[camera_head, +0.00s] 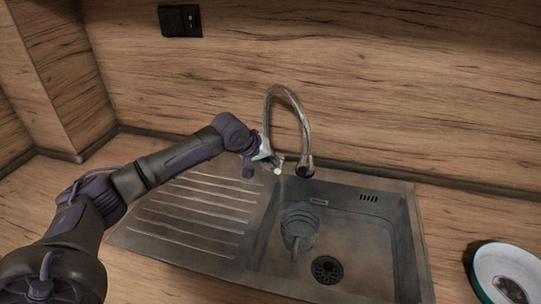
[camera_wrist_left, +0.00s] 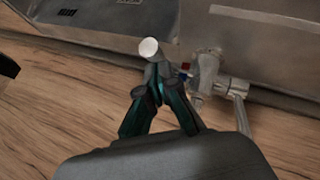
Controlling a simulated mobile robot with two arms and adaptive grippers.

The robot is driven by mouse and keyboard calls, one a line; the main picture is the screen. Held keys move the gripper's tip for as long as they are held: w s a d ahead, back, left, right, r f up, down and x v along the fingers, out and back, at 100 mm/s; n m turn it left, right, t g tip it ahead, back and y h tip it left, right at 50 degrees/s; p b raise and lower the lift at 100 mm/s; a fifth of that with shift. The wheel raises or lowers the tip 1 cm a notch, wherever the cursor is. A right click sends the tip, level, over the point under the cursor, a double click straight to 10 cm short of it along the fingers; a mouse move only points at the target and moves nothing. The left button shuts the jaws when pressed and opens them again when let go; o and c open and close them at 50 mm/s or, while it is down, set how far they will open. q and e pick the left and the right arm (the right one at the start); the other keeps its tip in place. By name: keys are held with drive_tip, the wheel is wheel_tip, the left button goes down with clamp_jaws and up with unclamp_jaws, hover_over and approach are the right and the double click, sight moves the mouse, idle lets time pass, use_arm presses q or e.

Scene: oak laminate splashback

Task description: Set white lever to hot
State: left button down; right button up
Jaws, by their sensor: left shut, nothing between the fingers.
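The chrome tap (camera_head: 305,115) stands behind the sink with its tall curved spout. The white lever (camera_head: 277,171) shows as a small pale tip beside the tap base; its round white end is also in the left wrist view (camera_wrist_left: 149,48). My left gripper (camera_head: 266,157) is at the left side of the tap base. In the left wrist view its green-and-black fingers (camera_wrist_left: 158,72) are closed and empty, right by the white end; I cannot tell whether they touch. A small red and blue mark shows on the tap body (camera_wrist_left: 208,70). Much of the lever is hidden. My right gripper is out of view.
The steel sink (camera_head: 405,195) has a ribbed drainboard on the left. A grey-blue vessel (camera_head: 298,222) lies in the basin near the drain. A white dish (camera_head: 490,262) is on the worktop at the right. A wood wall rises behind, with a black socket (camera_head: 180,20).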

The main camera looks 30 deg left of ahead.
use_arm(q)
drive_tip(key=shift+s+f, duration=0.2)
drive_tip(key=shift+f, duration=0.25)
drive_tip(key=f+t+b, duration=0.1)
drive_tip(key=s+f+t+b, duration=0.1)
drive_tip(key=t+b, duration=0.1)
drive_tip(key=shift+d+f+m+y, duration=0.2)
drive_tip(key=shift+f+m+y, duration=0.1)
drive_tip(key=shift+m, duration=0.1)
drive_tip(key=shift+t+p, duration=0.3)
drive_tip(key=shift+p, duration=0.25)
drive_tip(key=shift+s+f, duration=0.15)
